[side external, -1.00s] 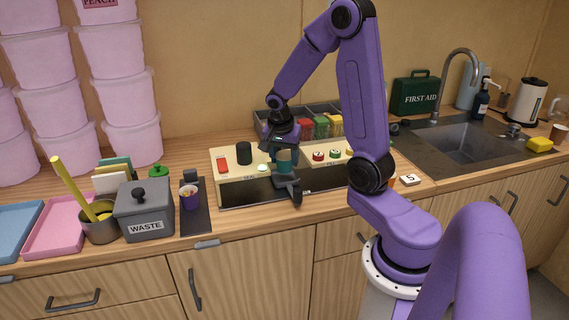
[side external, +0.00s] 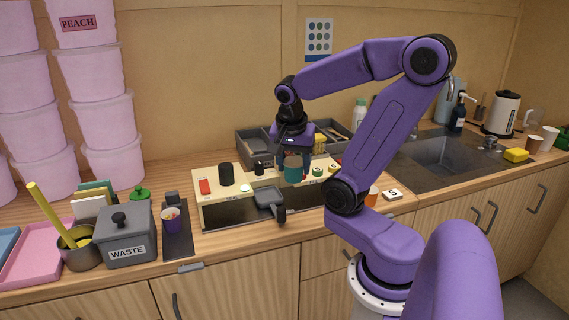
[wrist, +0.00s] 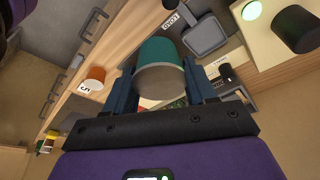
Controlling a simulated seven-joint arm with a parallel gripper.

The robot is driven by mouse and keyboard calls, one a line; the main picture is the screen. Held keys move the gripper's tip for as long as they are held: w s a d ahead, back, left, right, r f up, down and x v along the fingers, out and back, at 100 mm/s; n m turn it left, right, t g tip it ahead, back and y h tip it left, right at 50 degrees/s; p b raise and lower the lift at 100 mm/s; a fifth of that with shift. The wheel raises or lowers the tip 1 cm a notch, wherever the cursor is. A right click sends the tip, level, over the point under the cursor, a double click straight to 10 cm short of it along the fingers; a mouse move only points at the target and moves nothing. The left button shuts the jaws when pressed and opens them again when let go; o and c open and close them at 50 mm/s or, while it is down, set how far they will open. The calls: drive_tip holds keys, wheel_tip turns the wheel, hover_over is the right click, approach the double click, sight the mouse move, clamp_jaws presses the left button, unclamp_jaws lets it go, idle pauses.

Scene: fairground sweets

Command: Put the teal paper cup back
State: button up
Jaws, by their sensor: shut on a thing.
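The teal paper cup (side external: 292,168) is held upright or nearly so between the fingers of my gripper (side external: 292,155), over the right part of the cream console (side external: 215,211). In the wrist view the teal cup (wrist: 158,55) sits between the two dark blue fingers of my gripper (wrist: 160,88), its pale round end toward the camera. My gripper is shut on it. Whether the cup touches anything below cannot be told. A dark square pan (side external: 268,198) lies left of the cup, and it also shows in the wrist view (wrist: 205,38).
A grey compartment tray (side external: 252,150) stands behind the console. An orange cup (side external: 372,195) and a white numbered tile (side external: 392,194) are to the right.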

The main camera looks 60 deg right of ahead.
drive_tip(key=shift+s+a+r, duration=0.25)
drive_tip(key=shift+s, duration=0.2)
drive_tip(key=shift+s+a+r, duration=0.2)
drive_tip(key=shift+s+a, duration=0.05)
drive_tip(key=shift+s, duration=0.15)
drive_tip(key=w+a+f+n+t+y, duration=0.1)
drive_tip(key=w+a+n, duration=0.4)
drive_tip(key=a+n, duration=0.3)
drive_tip(key=w+a+n+t+y, duration=0.15)
drive_tip(key=w+a+n, duration=0.3)
drive_tip(key=a, duration=0.55)
drive_tip(key=shift+n, duration=0.45)
drive_tip(key=w+f, duration=0.3)
drive_tip(key=w, duration=0.1)
drive_tip(key=w+a+f, duration=0.1)
drive_tip(key=w+f, duration=0.2)
drive_tip(key=w, duration=0.1)
drive_tip(key=w+f, duration=0.3)
drive_tip(key=w, duration=0.2)
drive_tip(key=shift+w+a+f, duration=0.1)
drive_tip(key=shift+a+f, duration=0.2)
drive_tip(key=shift+f, duration=0.05)
drive_tip(key=shift+w+f, duration=0.2)
drive_tip(key=shift+f, duration=1.6)
drive_tip(key=shift+f, duration=0.15)
